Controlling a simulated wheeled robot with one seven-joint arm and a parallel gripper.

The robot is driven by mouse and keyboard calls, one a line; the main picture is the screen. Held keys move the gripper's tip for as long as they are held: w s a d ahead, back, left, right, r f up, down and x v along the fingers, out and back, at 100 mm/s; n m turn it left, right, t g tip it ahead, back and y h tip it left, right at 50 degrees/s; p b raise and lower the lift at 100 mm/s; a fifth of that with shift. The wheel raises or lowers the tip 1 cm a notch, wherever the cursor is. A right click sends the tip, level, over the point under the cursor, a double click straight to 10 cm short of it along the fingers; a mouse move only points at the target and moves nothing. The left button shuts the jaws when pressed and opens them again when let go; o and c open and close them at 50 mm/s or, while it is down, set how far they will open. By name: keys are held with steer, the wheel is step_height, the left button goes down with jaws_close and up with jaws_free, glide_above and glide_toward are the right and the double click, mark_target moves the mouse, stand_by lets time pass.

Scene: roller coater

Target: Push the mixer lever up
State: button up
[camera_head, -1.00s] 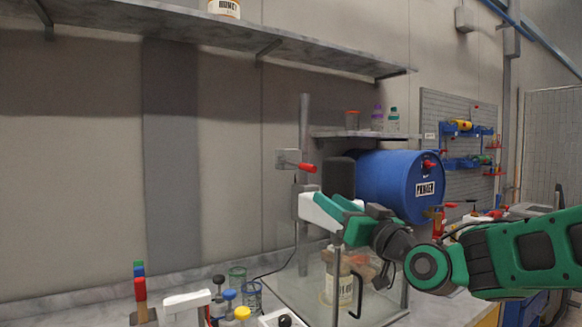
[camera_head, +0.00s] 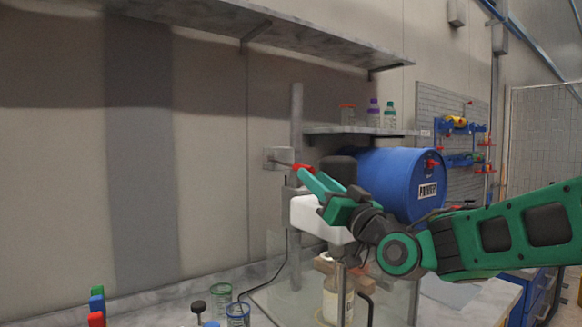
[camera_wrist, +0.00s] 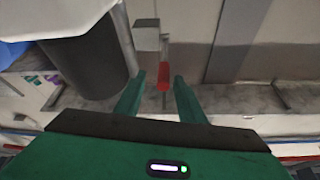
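The mixer lever (camera_head: 300,167) has a red grip and sticks out to the right from a grey box (camera_head: 275,158) on the mixer's grey post (camera_head: 296,115). The red grip also shows in the wrist view (camera_wrist: 163,82). The mixer has a white body (camera_head: 322,218) and a dark motor (camera_head: 338,168). My gripper (camera_head: 305,176) is open, its green fingers reaching to just below the red grip. In the wrist view the grip appears between the two spread fingertips; I cannot tell whether they touch it.
A glass jar (camera_head: 337,300) sits under the mixer. A small shelf (camera_head: 365,131) with bottles is above the drum. A long shelf (camera_head: 270,22) runs along the wall. Open space lies left of the lever.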

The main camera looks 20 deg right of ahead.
mark_target(288, 166)
steer(key=x, duration=0.9)
steer(key=shift+w+a, duration=0.1)
steer(key=shift+a, duration=0.25)
jaws_close()
